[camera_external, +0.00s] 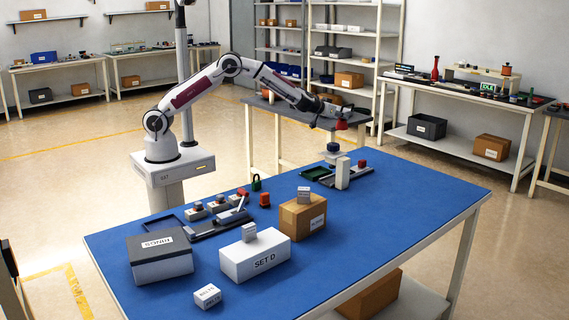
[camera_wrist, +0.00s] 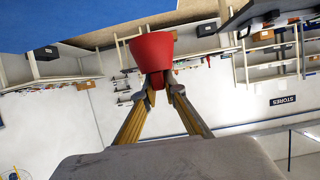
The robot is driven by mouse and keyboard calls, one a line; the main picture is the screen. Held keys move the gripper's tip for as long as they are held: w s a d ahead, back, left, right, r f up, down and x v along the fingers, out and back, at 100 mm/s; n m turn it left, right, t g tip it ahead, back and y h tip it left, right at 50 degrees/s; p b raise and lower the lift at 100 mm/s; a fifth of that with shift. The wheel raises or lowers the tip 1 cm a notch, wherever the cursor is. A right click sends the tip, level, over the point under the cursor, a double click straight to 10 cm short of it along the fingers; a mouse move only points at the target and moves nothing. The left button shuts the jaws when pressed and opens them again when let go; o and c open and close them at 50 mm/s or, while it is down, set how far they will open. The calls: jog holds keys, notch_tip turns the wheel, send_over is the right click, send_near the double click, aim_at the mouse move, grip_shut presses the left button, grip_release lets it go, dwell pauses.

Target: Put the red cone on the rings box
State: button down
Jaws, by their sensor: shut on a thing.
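The red cone (camera_wrist: 152,50) is between the fingertips of my gripper (camera_wrist: 160,84) in the wrist view, its wide end away from the fingers. In the external view the cone (camera_external: 341,125) is a small red shape at the end of my gripper (camera_external: 335,115), above the far side of the blue table. A grey box with a dark lid (camera_external: 160,243) sits at the table's near left. Its label looks upside down and seems to read RINGS. The lid's top is bare.
A white SET D box (camera_external: 255,259) and a cardboard box (camera_external: 302,219) stand right of the grey box, each with a small box on top. A small white box (camera_external: 207,296) lies in front. Fixtures (camera_external: 215,215) line the back; a white post (camera_external: 342,172) stands below my gripper. The table's right is clear.

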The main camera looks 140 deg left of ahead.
jog(key=w+d+r+m+t, duration=0.2)
jog(key=w+d+t, duration=0.1)
jog(key=w+d, duration=0.8)
jog(key=w+d+r+m+t, duration=0.1)
jog(key=w+d+m+t, duration=0.15)
jog(key=w+d, duration=0.9)
jog(key=w+d+r+m+t+h, duration=0.1)
jog(key=w+d+m, duration=0.1)
jog(key=w+d, duration=0.5)
jog(key=w+d+m+t+h, duration=0.1)
jog(key=w+d+t+h, duration=0.15)
jog(key=d, duration=0.75)
jog(key=w+d+r+m+t, duration=0.1)
jog(key=w+d+m, duration=0.1)
jog(key=w+d, duration=0.55)
jog(key=s+d+m+t+h, duration=0.25)
jog(key=d+m+h, duration=0.25)
jog(key=d, duration=2.8)
jog(key=s+d+f+m+h, duration=0.1)
jog(key=s+d, duration=0.3)
jog(key=d, duration=0.3)
jog(key=s+d+f+m+t+h, duration=0.1)
jog(key=s+d+h, duration=0.1)
jog(key=s+d, duration=0.2)
jog(key=s+d+f+m+h, duration=0.1)
jog(key=s+d, duration=0.4)
jog(key=d, duration=0.6)
jog(key=shift+f+m+h, duration=0.3)
jog(key=shift+m+h, duration=0.05)
jog(key=shift+h, duration=0.1)
